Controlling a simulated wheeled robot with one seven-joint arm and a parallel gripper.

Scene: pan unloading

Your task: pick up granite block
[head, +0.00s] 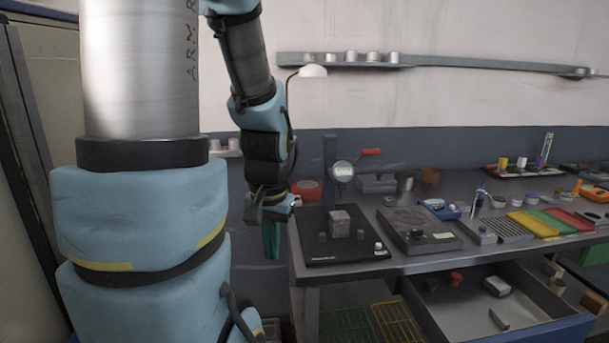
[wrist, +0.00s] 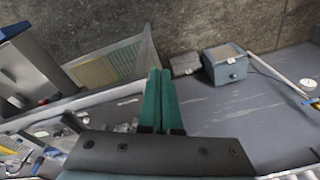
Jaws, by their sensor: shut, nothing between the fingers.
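A small grey speckled block (head: 340,222), which looks like the granite block, stands on a flat black plate (head: 318,250) at the left end of the workbench. My gripper (head: 271,255) hangs left of the plate, just off the bench's left end, with its green fingers pointing down. The fingers are together and empty; they also show closed in the wrist view (wrist: 160,75). I cannot make out the block in the wrist view.
Small dark pieces flank the block, and a dial gauge (head: 343,171) stands behind it. A grey flat device (head: 418,229) sits right of the plate. An open drawer (head: 480,310) juts out below the bench. A blue-grey box (wrist: 225,64) shows in the wrist view.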

